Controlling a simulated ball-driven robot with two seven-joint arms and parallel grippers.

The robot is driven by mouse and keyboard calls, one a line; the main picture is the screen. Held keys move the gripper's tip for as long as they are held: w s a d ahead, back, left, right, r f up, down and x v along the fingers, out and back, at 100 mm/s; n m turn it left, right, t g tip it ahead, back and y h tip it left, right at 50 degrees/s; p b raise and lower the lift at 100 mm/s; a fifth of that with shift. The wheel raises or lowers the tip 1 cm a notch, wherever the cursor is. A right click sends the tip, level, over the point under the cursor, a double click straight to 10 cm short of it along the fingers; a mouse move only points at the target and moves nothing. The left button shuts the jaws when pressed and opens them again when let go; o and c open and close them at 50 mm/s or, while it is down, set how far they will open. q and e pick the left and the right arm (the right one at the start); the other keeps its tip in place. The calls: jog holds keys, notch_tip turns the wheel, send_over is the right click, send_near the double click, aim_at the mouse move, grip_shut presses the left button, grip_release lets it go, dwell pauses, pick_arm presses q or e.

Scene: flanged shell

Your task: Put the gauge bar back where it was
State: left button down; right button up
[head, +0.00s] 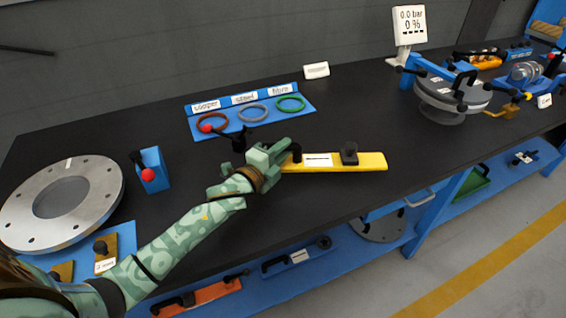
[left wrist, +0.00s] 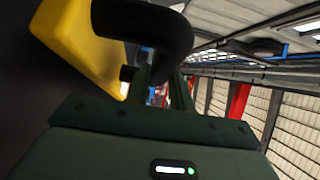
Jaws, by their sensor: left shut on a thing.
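The gauge bar (head: 367,162) is a long flat yellow bar with a white label and dark grips near its two ends. It is over the middle of the black bench top, near the front edge; I cannot tell whether it touches the bench. My left gripper (head: 286,154) is shut on the black grip at its left end. In the left wrist view, the fingers (left wrist: 153,80) close on the curved black handle (left wrist: 150,25), with part of the yellow bar (left wrist: 80,40) beside it. The gripper hides the bar's left end. My right gripper is not in view.
A blue board (head: 228,125) with brown, grey and green rings lies behind the gripper. A grey flange (head: 97,190) and a blue block (head: 154,168) with a red knob are at left. A blue clamped device (head: 450,90) and a display (head: 410,25) stand at right. Bench right of the bar is clear.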

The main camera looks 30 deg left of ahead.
aim_at(282, 166)
pick_arm(q)
notch_tip(282, 166, down, 3)
jog(key=shift+f+b, duration=0.1)
jog(key=shift+b, duration=0.5)
jog(key=shift+r, duration=0.25)
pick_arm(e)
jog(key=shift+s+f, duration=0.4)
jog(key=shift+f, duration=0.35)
pick_arm(q)
jog(key=shift+f, duration=0.1)
jog(key=c, duration=1.2)
grip_release()
jog(key=shift+s+f, duration=0.1)
jog(key=shift+c, duration=0.2)
